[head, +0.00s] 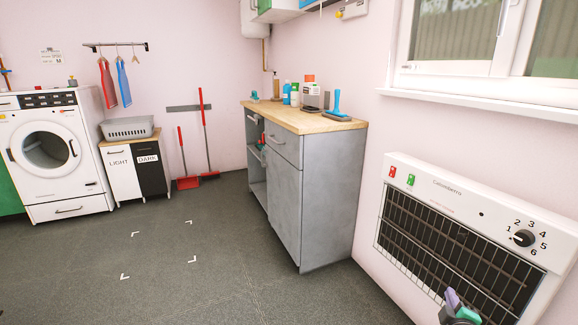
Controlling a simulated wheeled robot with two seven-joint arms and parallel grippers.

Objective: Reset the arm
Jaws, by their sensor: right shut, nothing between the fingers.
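My right gripper (455,303) shows at the bottom right edge of the head view, in front of the lower part of a white wall heater (480,205). Only its tip end is in view, with dark, purple and teal parts. It is shut and holds nothing that I can see. Most of my right arm is below the picture. My left gripper and left arm are not in view. No plates show.
A grey cabinet (325,205) with a wooden top holding bottles stands mid-right. A washing machine (52,155), a laundry hamper (134,172) and red brooms (207,130) line the back wall. The grey floor (165,270) with white corner marks is clear.

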